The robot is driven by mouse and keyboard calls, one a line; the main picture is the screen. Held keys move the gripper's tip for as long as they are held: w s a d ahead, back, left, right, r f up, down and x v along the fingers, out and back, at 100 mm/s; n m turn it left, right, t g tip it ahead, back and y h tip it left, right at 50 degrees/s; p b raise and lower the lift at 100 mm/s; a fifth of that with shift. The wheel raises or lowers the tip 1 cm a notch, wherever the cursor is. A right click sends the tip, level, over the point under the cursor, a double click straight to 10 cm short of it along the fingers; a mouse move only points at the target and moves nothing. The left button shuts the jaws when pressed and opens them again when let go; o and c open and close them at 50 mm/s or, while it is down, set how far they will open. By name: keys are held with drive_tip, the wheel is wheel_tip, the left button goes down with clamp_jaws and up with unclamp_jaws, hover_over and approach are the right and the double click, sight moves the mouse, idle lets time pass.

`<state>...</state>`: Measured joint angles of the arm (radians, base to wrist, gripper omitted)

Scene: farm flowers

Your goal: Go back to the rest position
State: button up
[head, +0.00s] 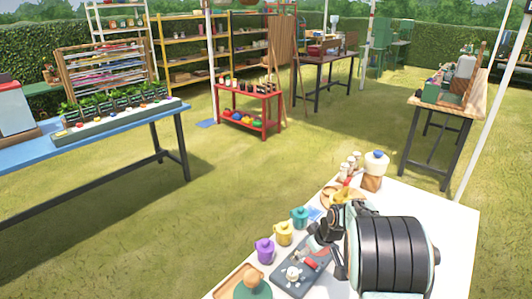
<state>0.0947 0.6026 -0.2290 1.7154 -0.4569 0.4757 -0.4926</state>
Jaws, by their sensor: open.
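My gripper (326,252) is low over the front of the white table (452,215), at the lower right of the head view. Its dark fingers are apart, beside and partly over a dark tray (318,283). A small white item (292,273) and a red piece (312,263) show on the tray, close to the fingers. I see nothing clearly held. My arm hides the right part of the tray and some of the table.
Purple (264,251), yellow (284,234) and teal (299,217) lidded pots line the table's left edge. A green-topped item (250,286) stands in front. A white jar (376,161) and small bottles stand behind. Open grass separates this table from the blue table (120,128).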

drive_tip(key=s+a+r+n+t, duration=0.1)
drive_tip(key=s+a+r, duration=0.25)
drive_tip(key=r, duration=0.45)
drive_tip(key=s+a+r+t, duration=0.2)
drive_tip(key=s+r, duration=0.2)
drive_tip(key=r, duration=0.4)
drive_tip(key=s+f+m+g, duration=0.2)
drive_tip(key=s+f+g, duration=0.1)
drive_tip(key=s, duration=1)
drive_tip(key=s+f+m+g+h, duration=0.1)
drive_tip(key=s+f+m+g, duration=0.2)
drive_tip(key=s, duration=1)
drive_tip(key=shift+s+a+f+m+g, duration=0.15)
drive_tip(key=shift+a+f+m+g, duration=0.15)
drive_tip(key=shift+g, duration=0.3)
